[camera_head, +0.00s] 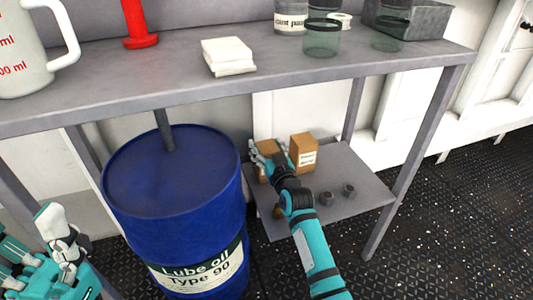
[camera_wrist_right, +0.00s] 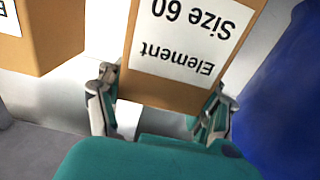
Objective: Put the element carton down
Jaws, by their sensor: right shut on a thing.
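The element carton (camera_wrist_right: 190,40) is a brown box with a white label reading "Element Size 60", upside down in the right wrist view. My right gripper (camera_wrist_right: 160,108) is shut on it, one finger at each side. In the head view the held carton (camera_head: 267,146) shows partly behind my right gripper (camera_head: 270,158), over the lower shelf (camera_head: 345,205). I cannot tell whether its base touches the shelf. My left gripper (camera_head: 62,235) is at the lower left, beside the drum, with its opening unclear.
A second brown carton (camera_head: 303,150) stands on the lower shelf, right of the held one. Two small dark parts (camera_head: 338,193) lie towards the front. A blue lube oil drum (camera_head: 170,180) stands close on the left. The upper bench top (camera_head: 150,85) overhangs the shelf.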

